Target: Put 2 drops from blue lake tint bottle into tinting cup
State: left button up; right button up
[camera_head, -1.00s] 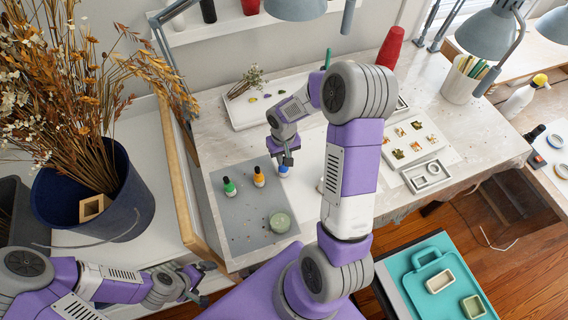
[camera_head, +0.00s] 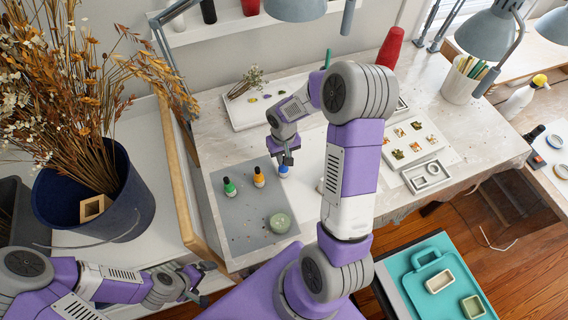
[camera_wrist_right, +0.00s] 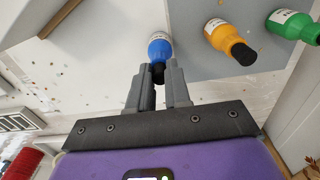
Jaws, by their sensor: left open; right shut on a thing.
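The blue tint bottle (camera_head: 283,171) stands at the right edge of the grey mat (camera_head: 240,236), in the row with the other two bottles. My right gripper (camera_head: 287,158) is over it and shut on its black cap end; the right wrist view shows the blue bottle (camera_wrist_right: 160,48) between the fingers (camera_wrist_right: 158,80). The tinting cup (camera_head: 279,222), a small round cup with pale green contents, sits on the mat's front right part. My left gripper (camera_head: 204,283) is open and empty at the lower left, away from the mat.
A green bottle (camera_head: 229,187) and an orange bottle (camera_head: 258,177) stand left of the blue one. A white tray with dried flowers (camera_head: 245,110) lies behind. A blue bucket of dried plants (camera_head: 130,200) is at left. The mat around the cup is clear.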

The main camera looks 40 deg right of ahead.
jog(key=shift+r, duration=0.45)
notch_tip(320, 180, up, 8)
jog(key=p, duration=0.6)
jog(key=shift+r, duration=0.15)
